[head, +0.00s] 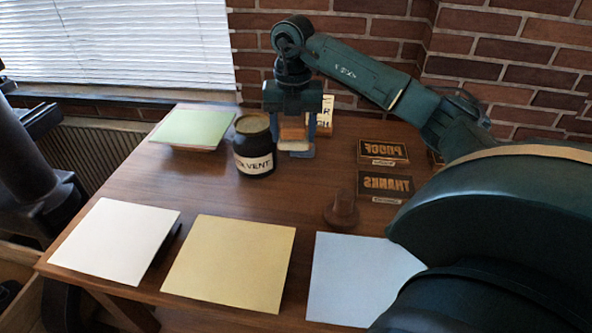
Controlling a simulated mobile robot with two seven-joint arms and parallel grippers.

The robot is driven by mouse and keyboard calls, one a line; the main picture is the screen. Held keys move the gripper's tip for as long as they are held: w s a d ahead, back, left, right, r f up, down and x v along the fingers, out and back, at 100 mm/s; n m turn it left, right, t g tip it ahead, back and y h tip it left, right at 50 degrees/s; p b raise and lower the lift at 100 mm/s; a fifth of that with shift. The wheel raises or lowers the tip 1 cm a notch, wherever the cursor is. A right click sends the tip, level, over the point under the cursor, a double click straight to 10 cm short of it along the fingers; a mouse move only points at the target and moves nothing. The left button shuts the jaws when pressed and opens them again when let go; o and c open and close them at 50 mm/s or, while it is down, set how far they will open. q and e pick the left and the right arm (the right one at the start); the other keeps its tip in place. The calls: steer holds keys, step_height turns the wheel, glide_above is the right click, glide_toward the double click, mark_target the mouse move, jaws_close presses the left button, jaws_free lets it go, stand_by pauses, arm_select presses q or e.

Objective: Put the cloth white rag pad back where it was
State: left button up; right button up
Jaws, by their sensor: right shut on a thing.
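My right gripper (293,138) reaches down at the back middle of the wooden table, just right of the solvent jar. Its fingers are shut on a small block with a tan upper part and a whitish lower part, which looks like the white rag pad (295,147). The fingers partly hide the pad. I cannot tell whether its underside touches the table. My left gripper is not in view; only dark parts of my left arm show at the left edge.
The dark solvent jar (254,147) stands close to the gripper. A lettered box (326,115) is behind it. Two plates, PROOF (383,151) and THANKS (385,186), and a brown knob (342,211) lie right. White (115,240), yellow (230,262) and blue (355,280) sheets line the front; green sheets (190,128) lie back left.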

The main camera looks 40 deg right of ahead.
mark_target(296, 178)
steer(key=shift+d+m, duration=0.3)
steer(key=shift+m, duration=0.2)
steer(key=shift+d+f+m, duration=0.1)
steer(key=shift+f+m, duration=0.15)
steer(key=shift+m, duration=0.05)
step_height(296, 178, down, 10)
steer(key=shift+r, duration=0.2)
steer(key=shift+f, duration=0.2)
steer(key=o, duration=0.7)
steer(key=shift+c, duration=0.2)
